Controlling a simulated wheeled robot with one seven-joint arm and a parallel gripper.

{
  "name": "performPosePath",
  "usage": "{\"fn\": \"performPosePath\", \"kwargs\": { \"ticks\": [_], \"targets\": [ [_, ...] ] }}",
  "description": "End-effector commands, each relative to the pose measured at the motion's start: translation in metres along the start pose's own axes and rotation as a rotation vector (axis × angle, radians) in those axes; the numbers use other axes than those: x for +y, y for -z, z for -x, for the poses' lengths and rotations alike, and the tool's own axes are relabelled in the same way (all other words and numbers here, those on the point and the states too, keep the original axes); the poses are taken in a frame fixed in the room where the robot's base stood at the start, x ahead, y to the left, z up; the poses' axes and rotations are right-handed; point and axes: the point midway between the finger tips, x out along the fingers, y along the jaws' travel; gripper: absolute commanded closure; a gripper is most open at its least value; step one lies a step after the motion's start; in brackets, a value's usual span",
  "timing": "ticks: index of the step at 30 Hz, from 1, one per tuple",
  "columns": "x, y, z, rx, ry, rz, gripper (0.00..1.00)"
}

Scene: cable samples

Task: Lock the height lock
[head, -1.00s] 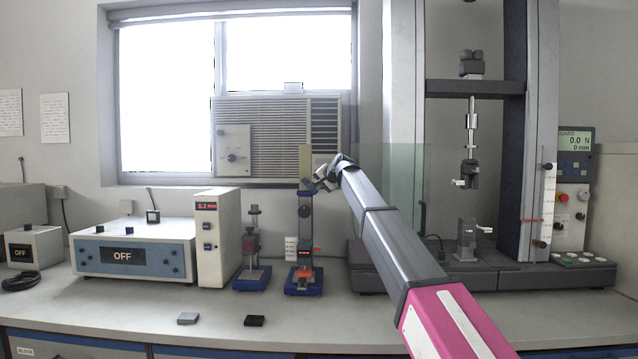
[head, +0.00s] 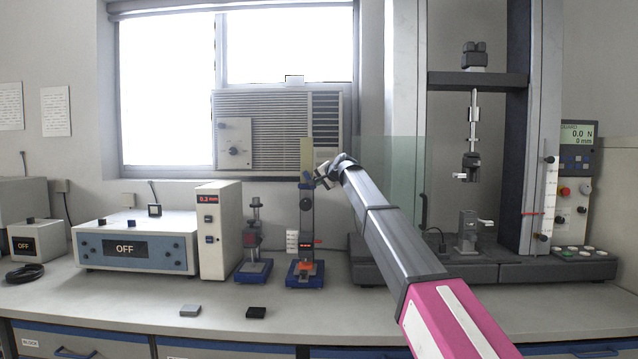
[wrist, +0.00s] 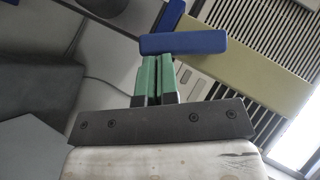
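A slim stand with a blue base (head: 305,273), a dark column and a yellow plate (head: 306,155) at its top stands mid-bench in the head view. My gripper (head: 325,178) is beside the upper column, just right of the yellow plate. In the wrist view the green fingers of my gripper (wrist: 158,75) are close together, with only a thin gap and nothing visible between them. A blue bar (wrist: 183,42) lies across their tips; I cannot tell whether they touch it. The yellow plate (wrist: 250,72) runs behind the bar. I cannot make out the height lock for sure.
A second, shorter blue-based stand (head: 253,270) and a white meter tower (head: 218,232) are to the left. A large test frame (head: 515,140) and a clear green-tinted shield (head: 392,185) are to the right. Two small blocks lie on the front bench, which is otherwise clear.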

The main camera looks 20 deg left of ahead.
Motion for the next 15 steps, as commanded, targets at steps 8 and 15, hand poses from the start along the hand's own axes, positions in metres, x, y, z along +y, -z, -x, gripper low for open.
{"fn": "performPosePath", "kwargs": {
  "ticks": [8,15],
  "targets": [
    [-0.010,0.005,0.004,0.000,0.000,0.000,1.00],
    [-0.045,0.006,0.023,-0.001,0.001,0.002,1.00]
  ]
}}
